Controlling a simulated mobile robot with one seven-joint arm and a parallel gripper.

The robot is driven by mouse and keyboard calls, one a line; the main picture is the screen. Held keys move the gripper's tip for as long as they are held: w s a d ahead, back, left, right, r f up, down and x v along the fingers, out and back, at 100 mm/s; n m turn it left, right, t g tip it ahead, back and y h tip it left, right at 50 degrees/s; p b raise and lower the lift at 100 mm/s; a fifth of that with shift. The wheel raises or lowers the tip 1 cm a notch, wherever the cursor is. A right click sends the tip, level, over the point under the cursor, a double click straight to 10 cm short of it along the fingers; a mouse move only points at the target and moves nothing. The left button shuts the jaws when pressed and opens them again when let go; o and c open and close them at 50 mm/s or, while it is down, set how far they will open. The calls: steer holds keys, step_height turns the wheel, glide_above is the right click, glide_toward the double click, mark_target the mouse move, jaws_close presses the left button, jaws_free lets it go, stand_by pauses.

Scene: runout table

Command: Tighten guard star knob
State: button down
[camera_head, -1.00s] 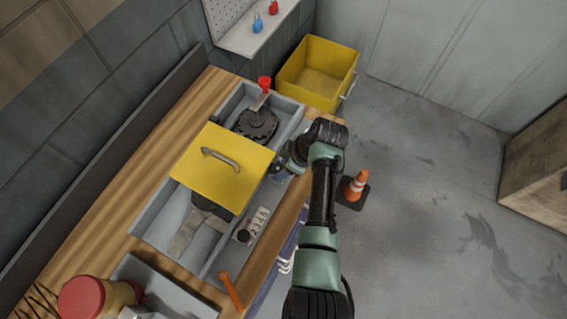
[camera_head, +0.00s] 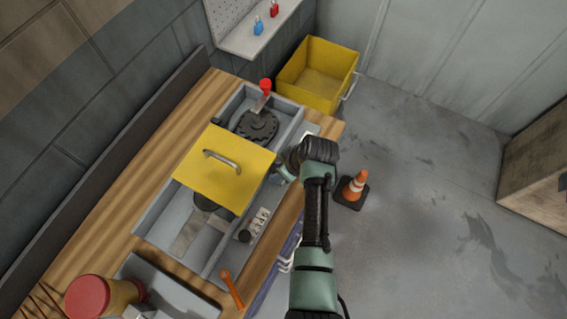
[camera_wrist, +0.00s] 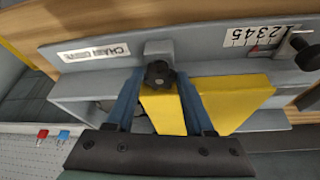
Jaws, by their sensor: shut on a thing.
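The black star knob (camera_wrist: 159,74) is on the near side of the machine, by the yellow guard (camera_wrist: 232,98), in the wrist view. My gripper (camera_wrist: 159,80) has its two blue fingers on either side of the knob and is shut on it. In the head view the yellow guard (camera_head: 224,170) lies flat across the grey machine bed and has a grey handle. My wrist hides the knob and the fingertips there.
A red-handled lever (camera_head: 265,86) stands behind the guard. An orange-handled tool (camera_head: 231,289) and a red-lidded jar (camera_head: 90,297) are at the front.

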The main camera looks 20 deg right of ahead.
steer(key=shift+a+m+h+p, duration=0.15)
steer(key=shift+m+h+p, duration=0.2)
steer(key=shift+m, duration=0.7)
steer(key=shift+a+m+h+p, duration=0.2)
steer(key=shift+m+h, duration=0.25)
steer(key=shift+m, duration=0.6)
steer(key=shift+c, duration=1.4)
jaws_free()
